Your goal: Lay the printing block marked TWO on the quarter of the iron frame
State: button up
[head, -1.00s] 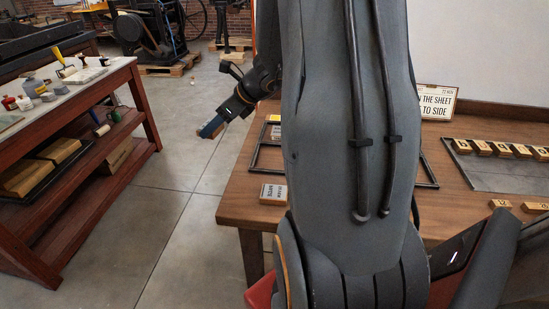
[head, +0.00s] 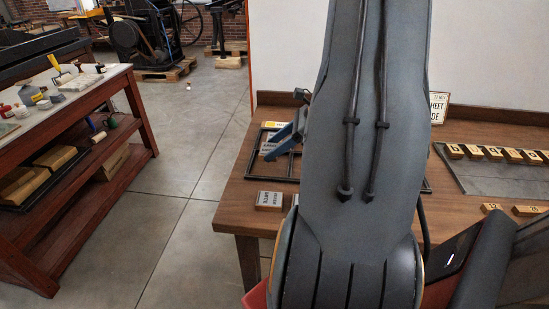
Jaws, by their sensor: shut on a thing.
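The dark iron frame (head: 249,168) lies on the wooden table, with its middle hidden behind my arm. Its left quarters show. My gripper (head: 270,156) is over the frame's left side, pointing down and left. Its blue fingers are shut on a printing block that is mostly hidden, and I cannot read its mark. A pale lettered face (head: 268,146) shows beside the fingertips in the back left quarter. I cannot tell whether it belongs to the held block or to one lying in the frame. A lettered block (head: 269,200) lies in front of the frame, near the table's left front corner.
A yellow-marked label (head: 272,125) is behind the frame. A sign (head: 438,106) stands at the back, partly hidden. On the right, a grey tray (head: 480,179) holds a row of numbered wooden blocks, with more in front. A red bench (head: 146,121) stands left across open floor.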

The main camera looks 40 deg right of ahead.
jog(key=shift+f, duration=2.15)
jog(key=shift+f, duration=0.15)
jog(key=o, duration=1.1)
